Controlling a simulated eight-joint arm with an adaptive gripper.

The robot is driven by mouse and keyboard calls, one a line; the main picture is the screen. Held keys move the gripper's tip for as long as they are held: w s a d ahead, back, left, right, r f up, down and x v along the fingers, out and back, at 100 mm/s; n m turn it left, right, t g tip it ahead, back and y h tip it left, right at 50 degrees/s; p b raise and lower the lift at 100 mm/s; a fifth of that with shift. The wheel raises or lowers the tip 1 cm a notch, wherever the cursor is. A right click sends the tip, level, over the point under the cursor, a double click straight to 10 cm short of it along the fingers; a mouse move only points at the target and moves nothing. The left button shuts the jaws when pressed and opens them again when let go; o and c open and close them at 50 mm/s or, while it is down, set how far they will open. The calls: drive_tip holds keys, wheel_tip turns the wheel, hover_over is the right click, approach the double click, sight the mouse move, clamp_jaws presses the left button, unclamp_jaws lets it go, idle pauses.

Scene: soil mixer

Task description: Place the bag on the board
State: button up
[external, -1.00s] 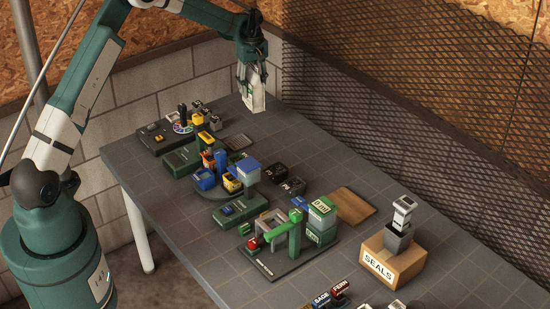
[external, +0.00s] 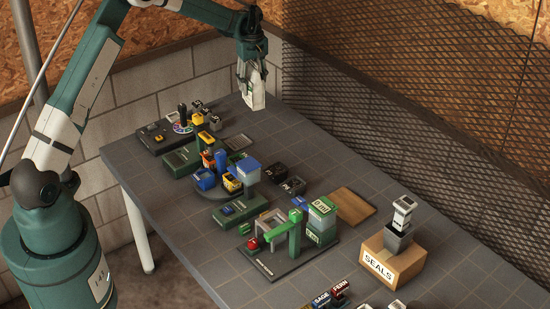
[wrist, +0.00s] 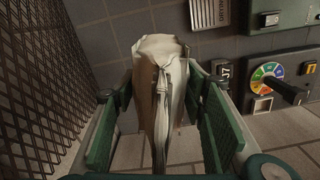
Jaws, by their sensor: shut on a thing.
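The bag (external: 256,94) is a pale, whitish pouch with a gathered top. My gripper (external: 252,76) is shut on it and holds it hanging above the far end of the table in the external view. In the wrist view the bag (wrist: 150,70) sits between the green finger pads, its creased top toward the camera. The board (external: 352,206) is a flat brown wooden rectangle on the table, well away from the bag, nearer the external camera and to the right. Its visible top is bare.
A green-and-grey press-like stand (external: 292,240) is close to the board's left. A cardboard SEALS box (external: 392,262) stands to its right. Several machine modules (external: 230,175) line the table's left side. A dark mesh screen (external: 420,130) runs along the table's far right edge.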

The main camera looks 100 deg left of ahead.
drive_tip(key=w+d+m, duration=0.3)
drive_tip(key=w+d, duration=1.7)
drive_tip(key=w, duration=0.4)
drive_tip(key=w+d+r+m, duration=0.1)
drive_tip(key=w+d, duration=0.6)
drive_tip(key=d, duration=0.5)
drive_tip(key=w+d+m, duration=0.2)
drive_tip(key=w+d, duration=0.6)
drive_tip(key=d, duration=0.5)
drive_tip(key=shift+w+r, duration=0.3)
drive_tip(key=shift+r, duration=0.05)
drive_tip(key=shift+d, duration=0.1)
wheel_tip(320, 180, down, 6)
drive_tip(key=shift+f, duration=0.15)
drive_tip(key=shift+f, duration=1.85)
